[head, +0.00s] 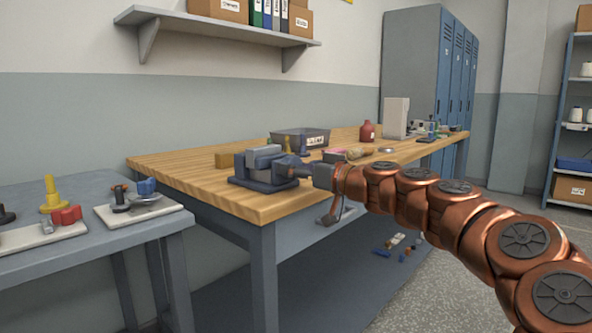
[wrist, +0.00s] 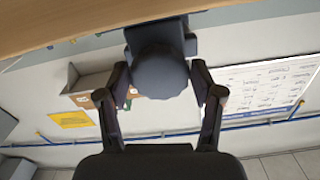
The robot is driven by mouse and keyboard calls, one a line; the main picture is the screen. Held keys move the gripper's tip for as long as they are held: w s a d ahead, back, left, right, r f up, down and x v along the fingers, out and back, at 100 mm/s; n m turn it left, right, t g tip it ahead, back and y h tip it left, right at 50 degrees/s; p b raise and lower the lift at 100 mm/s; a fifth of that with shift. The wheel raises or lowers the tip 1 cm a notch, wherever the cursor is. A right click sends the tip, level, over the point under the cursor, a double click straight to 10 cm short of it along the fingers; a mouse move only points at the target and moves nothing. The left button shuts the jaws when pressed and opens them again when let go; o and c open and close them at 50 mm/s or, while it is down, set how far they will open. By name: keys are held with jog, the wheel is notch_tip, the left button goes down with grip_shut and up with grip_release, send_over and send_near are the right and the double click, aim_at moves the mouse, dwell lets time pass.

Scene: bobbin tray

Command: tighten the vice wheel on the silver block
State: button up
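The blue-grey vice (head: 252,181) stands at the near corner of the wooden bench. A grey block (head: 264,150), apparently the silver block, sits at its jaws. The dark round vice wheel (wrist: 160,76) faces my wrist camera. In the head view the wheel is largely hidden by my gripper (head: 300,171), which reaches the vice from the right. In the wrist view my gripper's fingers (wrist: 160,88) stand on either side of the wheel, spread, with a narrow gap showing at each side. Whether a fingertip touches the rim is unclear.
A lower grey table (head: 85,190) with small parts stands at left. The floor at right is open.

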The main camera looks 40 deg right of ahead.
jog(key=c, duration=0.7)
jog(key=m+p, duration=0.3)
jog(key=m, duration=0.1)
jog(key=shift+r+m, duration=0.15)
jog(key=shift+m, duration=0.25)
jog(key=m+p, duration=0.3)
jog(key=m, duration=0.1)
jog(key=shift+m, duration=0.3)
jog(key=m+p, duration=0.3)
jog(key=m, duration=0.1)
jog(key=shift+m, duration=0.3)
jog(key=m+p, duration=0.2)
jog(key=m, duration=0.2)
jog(key=shift+m, duration=0.3)
jog(key=shift+p, duration=0.3)
